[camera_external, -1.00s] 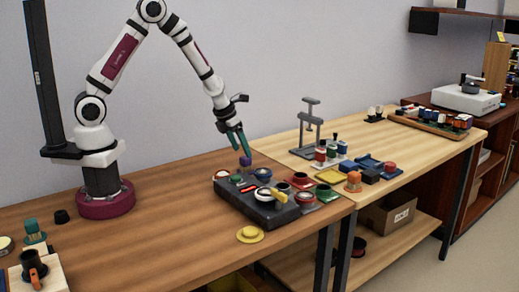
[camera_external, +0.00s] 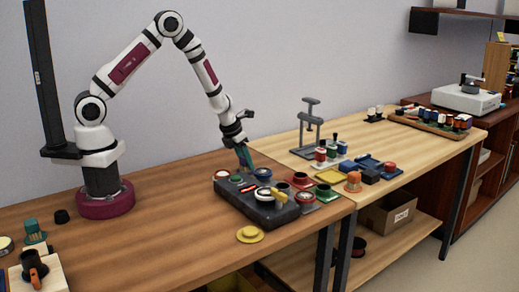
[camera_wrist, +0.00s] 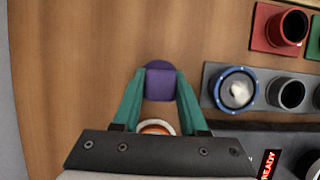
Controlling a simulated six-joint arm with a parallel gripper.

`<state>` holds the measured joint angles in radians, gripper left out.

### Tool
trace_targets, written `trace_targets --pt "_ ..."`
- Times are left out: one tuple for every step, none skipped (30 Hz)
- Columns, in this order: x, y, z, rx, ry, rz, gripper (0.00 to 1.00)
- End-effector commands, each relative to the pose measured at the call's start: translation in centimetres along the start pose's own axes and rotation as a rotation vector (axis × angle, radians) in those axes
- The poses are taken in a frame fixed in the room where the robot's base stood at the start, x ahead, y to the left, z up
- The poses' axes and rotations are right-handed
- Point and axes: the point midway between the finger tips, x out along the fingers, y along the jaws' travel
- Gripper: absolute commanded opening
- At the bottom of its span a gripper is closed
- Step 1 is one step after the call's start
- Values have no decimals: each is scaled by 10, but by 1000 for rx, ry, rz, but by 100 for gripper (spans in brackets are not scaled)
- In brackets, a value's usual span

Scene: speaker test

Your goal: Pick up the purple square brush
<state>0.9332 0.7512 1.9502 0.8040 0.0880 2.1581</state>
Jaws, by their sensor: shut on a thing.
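The purple square brush (camera_wrist: 160,84) is between the two green fingertips of my gripper (camera_wrist: 152,90) in the wrist view. Both fingers touch its sides, so my gripper is shut on it. A darker, rounded purple part shows just beyond the square part. In the external view my gripper (camera_external: 245,160) is low, at the back edge of the dark tray, and the brush is hidden there behind the fingers and tray. From these views I cannot tell whether the brush touches the table.
The dark tray (camera_external: 262,212) stands close by with several round cups; its blue-rimmed cup (camera_wrist: 236,90) is just right of the brush. A white-and-orange round thing (camera_wrist: 156,128) lies under my gripper. A yellow disc (camera_external: 250,234) lies in front.

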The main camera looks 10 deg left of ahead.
Motion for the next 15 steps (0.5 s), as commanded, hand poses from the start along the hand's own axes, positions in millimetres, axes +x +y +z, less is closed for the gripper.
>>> trace_targets --pt "0 0 0 0 0 0 9" --pt "0 0 0 0 0 0 4" --pt "0 0 0 0 0 0 0" --pt "0 0 0 0 0 0 0" --pt "0 0 0 0 0 0 0" --pt "0 0 0 0 0 0 0" --pt "0 0 0 0 0 0 0" --pt "0 0 0 0 0 0 0" --pt "0 0 0 0 0 0 0" --pt "0 0 0 0 0 0 0" --pt "0 0 0 0 -1 0 0" --pt "-1 0 1 0 -1 0 0" --pt "-2 0 1 0 -1 1 0" --pt "-2 0 2 -1 -2 1 0" --pt "-4 0 2 -1 -3 2 0"
